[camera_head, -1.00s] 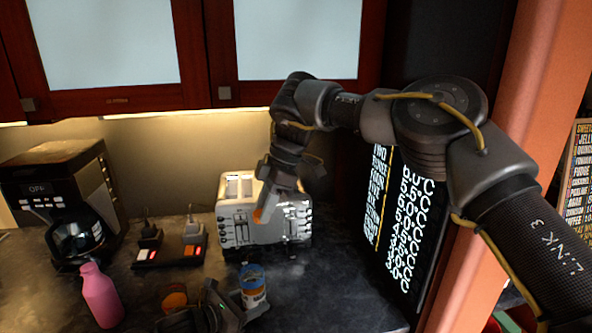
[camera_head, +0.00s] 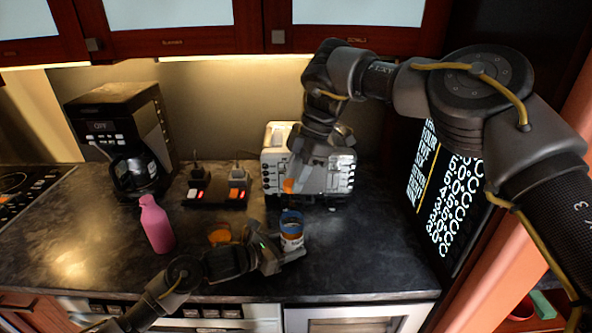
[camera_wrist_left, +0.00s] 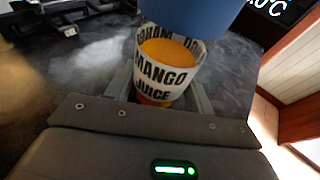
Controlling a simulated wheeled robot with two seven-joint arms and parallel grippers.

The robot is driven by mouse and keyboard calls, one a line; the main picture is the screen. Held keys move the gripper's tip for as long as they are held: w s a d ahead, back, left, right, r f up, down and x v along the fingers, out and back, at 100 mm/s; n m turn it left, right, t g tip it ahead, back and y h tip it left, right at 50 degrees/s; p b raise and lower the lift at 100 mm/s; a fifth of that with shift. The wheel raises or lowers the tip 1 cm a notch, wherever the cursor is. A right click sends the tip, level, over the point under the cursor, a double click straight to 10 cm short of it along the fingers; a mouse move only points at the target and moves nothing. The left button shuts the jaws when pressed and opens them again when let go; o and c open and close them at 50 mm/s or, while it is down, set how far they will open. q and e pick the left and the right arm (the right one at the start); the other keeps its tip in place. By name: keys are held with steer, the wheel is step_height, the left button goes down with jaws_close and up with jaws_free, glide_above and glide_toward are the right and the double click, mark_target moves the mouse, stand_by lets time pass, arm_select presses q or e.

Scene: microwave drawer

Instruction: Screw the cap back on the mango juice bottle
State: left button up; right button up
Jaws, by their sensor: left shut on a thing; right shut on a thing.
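The mango juice bottle (camera_head: 291,238) stands upright on the dark counter, with a blue upper part and a white label. My left gripper (camera_head: 284,256) is shut around its lower part. In the left wrist view the bottle's label (camera_wrist_left: 165,76) reads MANGO JUICE, and the blue part is cut off by the top edge. My right gripper (camera_head: 292,182) is above and behind the bottle, in front of the toaster, apart from the bottle. It is shut on a small orange piece (camera_head: 289,186), which looks like the cap. The bottle's mouth is not clear.
A pink bottle (camera_head: 156,226) stands to the left. A small orange object (camera_head: 219,234) is beside my left gripper. A toaster (camera_head: 279,172), a power strip (camera_head: 215,200) and a coffee maker (camera_head: 118,140) stand at the back. The counter right of the bottle is clear.

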mark_target(296, 195)
steer(key=shift+f, duration=1)
steer(key=shift+f, duration=0.8)
stand_by(1.5)
steer(key=o, duration=1.3)
steer(key=shift+r, duration=0.15)
steer(key=shift+r, duration=2.95)
arm_select(q)
steer(key=o, duration=0.9)
steer(key=shift+c, duration=0.2)
